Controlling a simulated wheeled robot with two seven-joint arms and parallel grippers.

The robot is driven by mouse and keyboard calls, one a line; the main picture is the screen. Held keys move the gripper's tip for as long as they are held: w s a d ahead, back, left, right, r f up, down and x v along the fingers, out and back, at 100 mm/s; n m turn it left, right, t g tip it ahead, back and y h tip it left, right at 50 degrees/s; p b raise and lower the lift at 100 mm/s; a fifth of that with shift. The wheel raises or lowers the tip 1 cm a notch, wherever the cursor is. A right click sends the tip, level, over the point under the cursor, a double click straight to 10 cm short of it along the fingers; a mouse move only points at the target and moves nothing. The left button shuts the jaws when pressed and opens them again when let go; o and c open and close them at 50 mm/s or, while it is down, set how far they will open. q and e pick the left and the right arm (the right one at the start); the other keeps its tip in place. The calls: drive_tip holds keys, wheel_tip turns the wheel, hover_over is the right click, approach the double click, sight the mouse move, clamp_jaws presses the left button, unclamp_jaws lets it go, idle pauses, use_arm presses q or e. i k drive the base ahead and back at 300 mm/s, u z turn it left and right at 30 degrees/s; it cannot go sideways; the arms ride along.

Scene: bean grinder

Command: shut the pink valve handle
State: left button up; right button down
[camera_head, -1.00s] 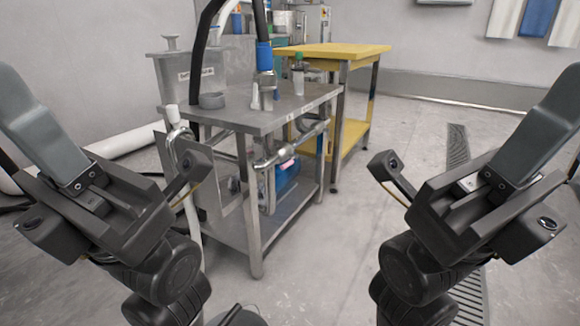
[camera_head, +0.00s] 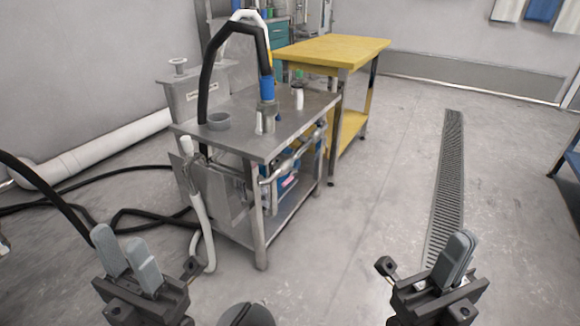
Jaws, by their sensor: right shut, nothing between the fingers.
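The pink valve handle (camera_head: 289,182) is a small patch on the pipework at the right side of the grey metal grinder table (camera_head: 262,140), below its top. It is too small to tell its angle. My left gripper (camera_head: 119,238) is at the lower left with its two grey fingers apart and nothing between them. My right gripper (camera_head: 461,238) is at the lower right with its fingers together and empty. Both grippers are well apart from the handle, low in the picture.
A yellow table (camera_head: 335,50) stands behind the grinder table. Black hoses (camera_head: 120,215) lie on the floor at the left, and a white hose (camera_head: 203,235) hangs at the table's front left. A floor drain grate (camera_head: 447,190) runs at the right. The floor in the middle is clear.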

sight(288, 180)
drive_tip(key=z, duration=1.45)
drive_tip(key=k, duration=0.7)
drive_tip(key=u, duration=1.1)
drive_tip(key=i, duration=0.45)
